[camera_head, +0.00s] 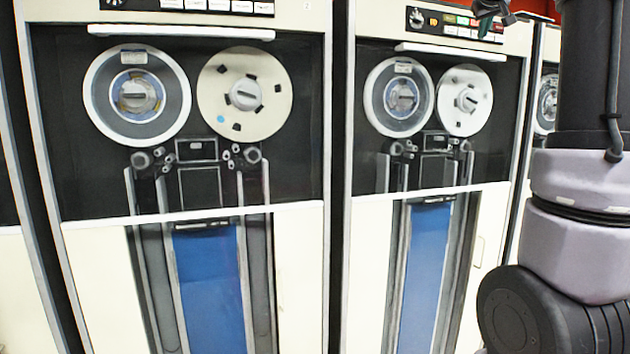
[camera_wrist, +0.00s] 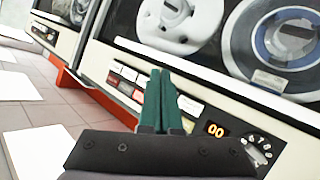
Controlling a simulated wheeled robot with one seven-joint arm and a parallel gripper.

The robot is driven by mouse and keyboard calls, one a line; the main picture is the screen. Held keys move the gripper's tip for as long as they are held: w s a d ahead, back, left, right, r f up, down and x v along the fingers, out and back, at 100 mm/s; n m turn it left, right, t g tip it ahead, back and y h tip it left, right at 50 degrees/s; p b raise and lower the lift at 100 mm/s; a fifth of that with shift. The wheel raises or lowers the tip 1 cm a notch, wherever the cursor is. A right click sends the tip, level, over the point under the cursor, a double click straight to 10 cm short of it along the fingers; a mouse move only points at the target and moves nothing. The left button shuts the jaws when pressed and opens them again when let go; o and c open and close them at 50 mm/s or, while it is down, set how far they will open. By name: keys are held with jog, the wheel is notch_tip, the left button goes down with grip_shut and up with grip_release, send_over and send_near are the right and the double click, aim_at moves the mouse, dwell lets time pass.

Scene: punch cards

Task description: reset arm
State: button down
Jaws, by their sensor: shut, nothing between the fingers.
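My gripper (camera_wrist: 161,75) shows in the wrist view with its two green fingers together and nothing between them. The fingers appear in front of the button panel of a tape cabinet. In the head view, only a small dark green part of my gripper (camera_head: 490,8) shows at the top edge, near the right cabinet's panel. My arm fills the right side of the head view. I cannot tell whether the fingers touch the panel.
Two tall tape cabinets stand ahead, the left cabinet (camera_head: 300,240) and the right cabinet (camera_head: 490,240), each with two reels. Part of another cabinet shows behind my arm. In the wrist view, white cards (camera_wrist: 38,138) lie on the tiled floor (camera_wrist: 82,100).

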jog(key=s+a+f+m+g+y, duration=0.1)
jog(key=s+a+f+y, duration=0.3)
jog(key=s+a+f, duration=1)
jog(key=s+a+f+m+g+y, duration=0.2)
jog(key=s+a+f+g+y, duration=0.2)
jog(key=s+a+f, duration=1)
jog(key=s+f, duration=0.3)
jog(key=s, duration=0.1)
jog(key=shift+s+a, duration=0.15)
jog(key=shift+s, duration=0.15)
